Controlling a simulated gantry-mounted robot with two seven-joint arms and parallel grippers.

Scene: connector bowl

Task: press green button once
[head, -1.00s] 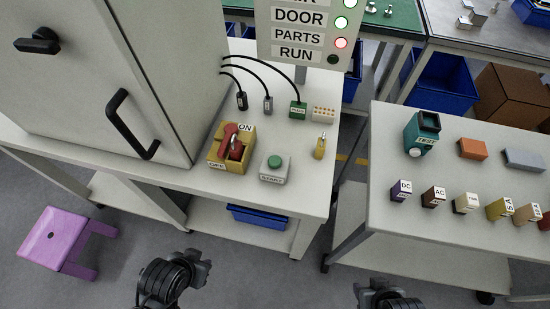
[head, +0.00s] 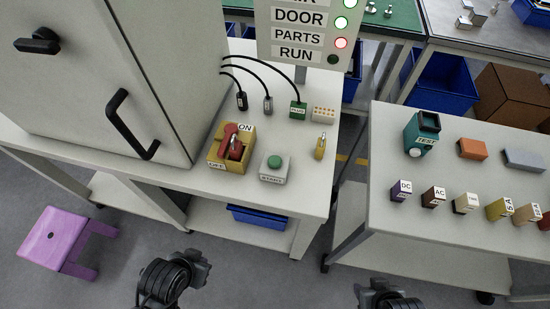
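The green button (head: 274,162) sits on top of a light grey box labelled START (head: 273,176), near the front edge of the left table. My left gripper (head: 205,262) is at the bottom of the head view, in front of the table and below and left of the button, apart from it. My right gripper (head: 370,288) is at the bottom edge, right of centre, also apart from everything. The fingers of both are too small and turned away to tell open from shut.
A yellow switch box with a red handle (head: 233,145) stands just left of the button box. A small yellow part (head: 320,147) stands to its right. A grey cabinet (head: 70,80) fills the left. A status sign (head: 300,35) stands behind. The right table (head: 400,222) holds several small blocks.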

